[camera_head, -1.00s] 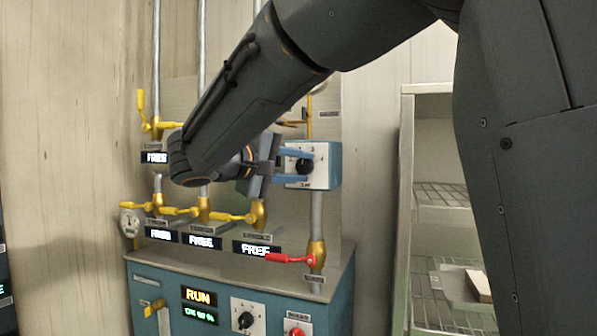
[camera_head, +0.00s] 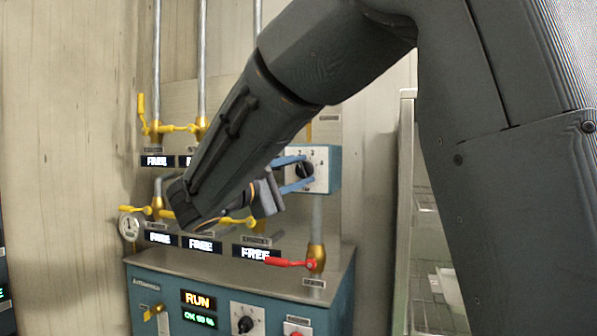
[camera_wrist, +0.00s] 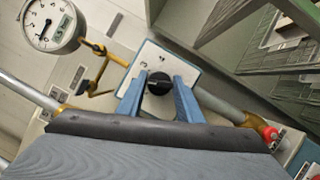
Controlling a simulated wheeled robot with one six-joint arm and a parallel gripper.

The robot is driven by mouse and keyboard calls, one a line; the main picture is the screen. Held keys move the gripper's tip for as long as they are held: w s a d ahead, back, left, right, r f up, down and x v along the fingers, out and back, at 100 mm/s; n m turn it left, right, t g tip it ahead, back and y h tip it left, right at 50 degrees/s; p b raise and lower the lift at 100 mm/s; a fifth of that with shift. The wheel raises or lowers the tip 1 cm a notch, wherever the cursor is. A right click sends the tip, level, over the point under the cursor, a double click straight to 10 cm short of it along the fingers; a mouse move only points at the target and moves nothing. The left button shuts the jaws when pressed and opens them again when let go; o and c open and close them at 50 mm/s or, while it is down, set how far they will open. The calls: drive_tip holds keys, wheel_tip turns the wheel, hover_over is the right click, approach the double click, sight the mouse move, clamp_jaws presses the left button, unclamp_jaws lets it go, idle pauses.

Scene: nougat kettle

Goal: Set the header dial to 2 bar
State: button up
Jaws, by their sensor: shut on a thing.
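The header dial is a black knob (camera_head: 305,170) on the white face of a blue box (camera_head: 334,168), mounted on a pipe above the cabinet. The knob also shows in the wrist view (camera_wrist: 158,84), between my gripper's blue fingers. My gripper (camera_head: 300,174) reaches it from the left and is shut on the knob. The same gripper shows in the wrist view (camera_wrist: 158,90). A round white gauge (camera_wrist: 52,25) is at the upper left of the wrist view; its fine scale is hard to read.
Several yellow valve handles (camera_head: 237,222) and a red handle (camera_head: 290,262) sit below the box, near my arm. The teal cabinet (camera_head: 150,290) has a RUN display (camera_head: 198,297) and another black knob (camera_head: 242,324). A shelf rack (camera_head: 405,200) stands at the right.

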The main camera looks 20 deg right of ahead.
idle(0.4)
drive_tip(key=o, duration=1)
drive_tip(key=shift+o, duration=0.2)
drive_tip(key=b+v, duration=0.1)
drive_tip(key=v, duration=0.6)
drive_tip(key=shift+s+a+b, duration=0.15)
drive_tip(key=shift+a+b, duration=0.15)
drive_tip(key=shift+a, duration=0.05)
drive_tip(key=shift+f, duration=0.15)
